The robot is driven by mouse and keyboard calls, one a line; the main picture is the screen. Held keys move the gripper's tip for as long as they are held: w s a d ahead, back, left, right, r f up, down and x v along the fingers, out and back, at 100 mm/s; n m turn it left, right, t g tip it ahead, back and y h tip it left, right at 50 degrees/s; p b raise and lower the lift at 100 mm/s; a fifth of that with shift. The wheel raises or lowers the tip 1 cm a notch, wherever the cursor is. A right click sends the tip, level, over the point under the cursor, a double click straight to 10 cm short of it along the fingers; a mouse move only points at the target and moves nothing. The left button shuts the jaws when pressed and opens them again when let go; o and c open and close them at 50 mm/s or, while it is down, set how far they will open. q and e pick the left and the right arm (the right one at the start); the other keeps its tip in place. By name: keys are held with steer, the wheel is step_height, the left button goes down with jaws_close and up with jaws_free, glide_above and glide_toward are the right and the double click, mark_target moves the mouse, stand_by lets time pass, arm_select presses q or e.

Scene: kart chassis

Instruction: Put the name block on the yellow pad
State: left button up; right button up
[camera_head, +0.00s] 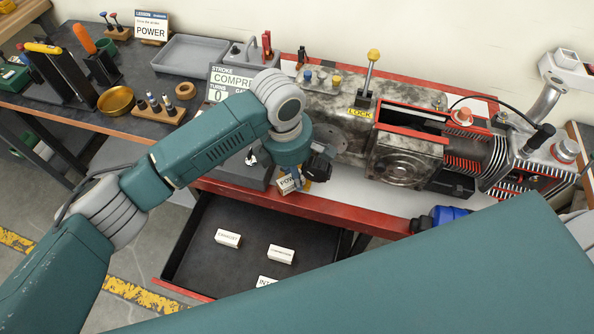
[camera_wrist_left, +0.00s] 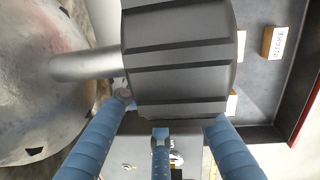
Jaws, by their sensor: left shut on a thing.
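The white name block (camera_head: 288,184), its lettering starting with what looks like "PO", is at my left gripper (camera_head: 298,177) in the head view. A small yellow patch (camera_head: 307,185), likely the yellow pad, shows beside the block at the red front edge. I cannot tell whether the block touches it. In the left wrist view the blue fingers (camera_wrist_left: 160,140) reach in from the bottom; their grip on the block is not clear there. My right gripper is not in view.
A dark ribbed knob (camera_wrist_left: 180,60) on a shaft is very close to the left wrist camera; in the head view it stands beside the gripper (camera_head: 320,165). Below, an open black drawer (camera_head: 200,265) holds white blocks, one marked EXHAUST (camera_head: 228,238). The engine (camera_head: 405,155) stands right.

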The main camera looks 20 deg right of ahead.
mark_target(291, 179)
arm_select(q)
steer(key=o, duration=1.1)
step_height(291, 179, up, 12)
steer(key=a, duration=0.1)
steer(key=shift+s+a+b, duration=0.15)
steer(key=shift+a+b, duration=0.2)
steer(key=shift+b, duration=0.05)
